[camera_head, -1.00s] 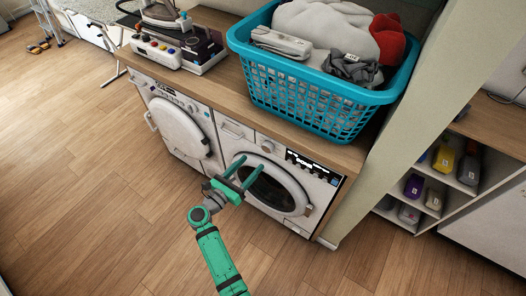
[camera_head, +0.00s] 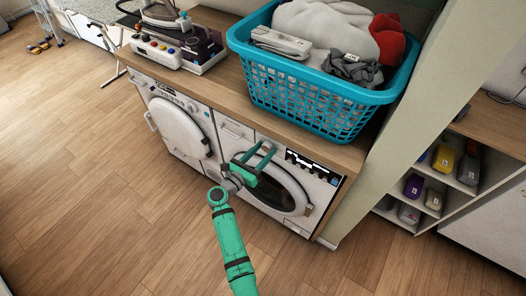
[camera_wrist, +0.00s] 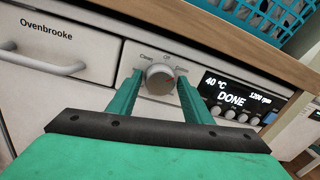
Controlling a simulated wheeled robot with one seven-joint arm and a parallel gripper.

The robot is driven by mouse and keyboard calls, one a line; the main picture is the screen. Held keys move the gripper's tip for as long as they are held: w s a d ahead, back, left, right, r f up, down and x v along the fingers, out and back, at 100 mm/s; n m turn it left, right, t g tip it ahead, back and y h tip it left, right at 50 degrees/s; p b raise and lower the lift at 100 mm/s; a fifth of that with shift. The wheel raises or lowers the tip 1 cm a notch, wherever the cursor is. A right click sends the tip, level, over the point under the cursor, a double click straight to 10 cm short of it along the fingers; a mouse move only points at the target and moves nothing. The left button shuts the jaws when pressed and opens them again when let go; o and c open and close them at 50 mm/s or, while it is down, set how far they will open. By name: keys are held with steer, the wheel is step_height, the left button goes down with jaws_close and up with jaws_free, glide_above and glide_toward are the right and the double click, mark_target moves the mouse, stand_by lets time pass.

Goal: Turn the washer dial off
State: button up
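The washer (camera_head: 277,200) is the right of two white front-loading machines under the wooden counter, its round door shut. Its dial (camera_wrist: 160,79) is a silver-grey knob with a red mark on its right side. Labels above the dial include "Off" at the top and "Clean" to the left. The display (camera_wrist: 233,98) reads 40 °C, DONE, 1200 rpm. My gripper (camera_wrist: 161,90) is open, its two green fingers on either side of the dial; I cannot tell whether they touch it. In the head view my gripper (camera_head: 255,160) is in front of the washer's upper panel and hides the dial.
A blue laundry basket (camera_head: 310,100) stands on the counter (camera_head: 222,97) above the washer. A second machine (camera_head: 180,130) is on the left. Shelves with bottles (camera_head: 450,185) are on the right. The wooden floor in front is clear.

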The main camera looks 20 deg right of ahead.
steer(key=c, duration=0.6)
steer(key=shift+c, duration=0.2)
steer(key=shift+n, duration=0.3)
steer(key=n, duration=0.3)
steer(key=shift+a+f+n, duration=0.1)
steer(key=shift+n, duration=0.2)
steer(key=n, duration=0.4)
steer(key=shift+n+t, duration=0.3)
steer(key=shift+n, duration=0.1)
steer(key=o, duration=1.1)
steer(key=shift+w, duration=0.1)
steer(key=shift+c, duration=0.2)
